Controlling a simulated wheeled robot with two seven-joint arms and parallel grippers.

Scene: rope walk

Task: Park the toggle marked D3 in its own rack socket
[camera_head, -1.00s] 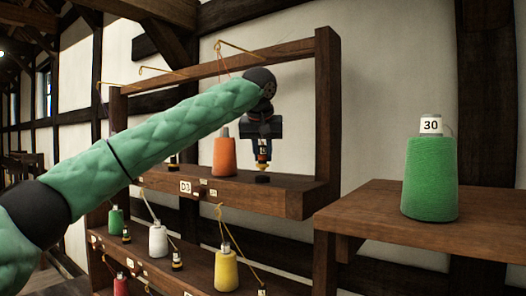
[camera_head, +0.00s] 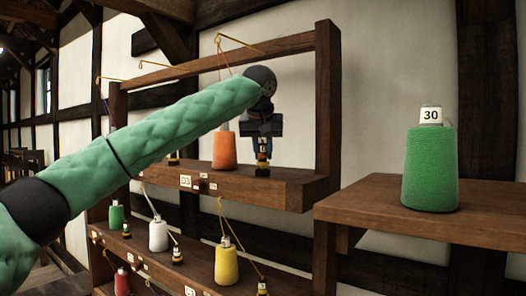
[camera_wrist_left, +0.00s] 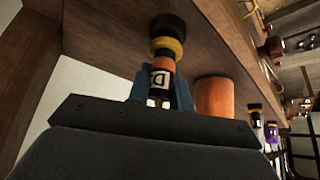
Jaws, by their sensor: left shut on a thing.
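My left gripper (camera_head: 262,143) points down over the right end of the rack's upper shelf (camera_head: 290,188). The toggle is upright. Its lower end meets a yellow collar and a black round base (camera_wrist_left: 168,26) at the shelf; I cannot tell whether it is fully seated. A "D3" plate (camera_head: 186,181) is on the shelf's front edge, left of the gripper. My right gripper is not in view.
An orange cone (camera_head: 224,151) stands just left of the gripper. The rack's right post (camera_head: 328,110) is close on the right. Yellow (camera_head: 228,262) and white (camera_head: 158,236) cones stand below. A green cone marked 30 (camera_head: 430,175) stands on a side table (camera_head: 360,200).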

